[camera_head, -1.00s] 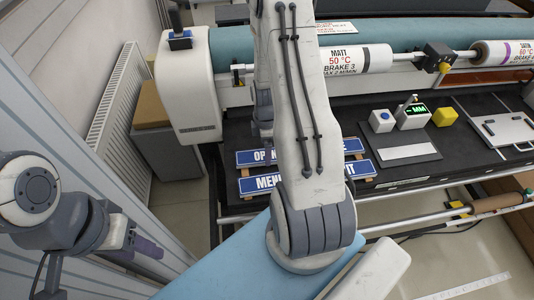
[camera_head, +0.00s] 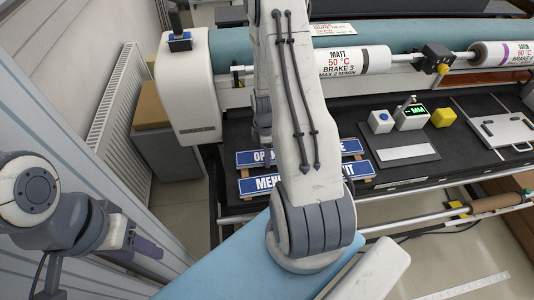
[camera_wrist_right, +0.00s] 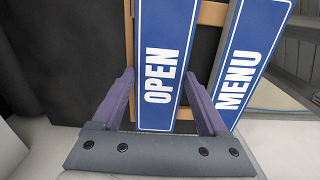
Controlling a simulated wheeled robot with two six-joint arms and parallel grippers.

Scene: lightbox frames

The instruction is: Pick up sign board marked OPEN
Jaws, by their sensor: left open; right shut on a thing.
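The OPEN sign board is a blue panel with white letters on a wooden backing. In the head view that gripper is mostly hidden behind my arm. My left gripper (camera_head: 147,250) is open and empty at the lower left, far from the boards.
A similar blue MENU board (camera_wrist_right: 240,65) lies close beside the OPEN board, and in the head view (camera_head: 258,182) it is nearer the bench edge. Rollers (camera_head: 355,60) run behind.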

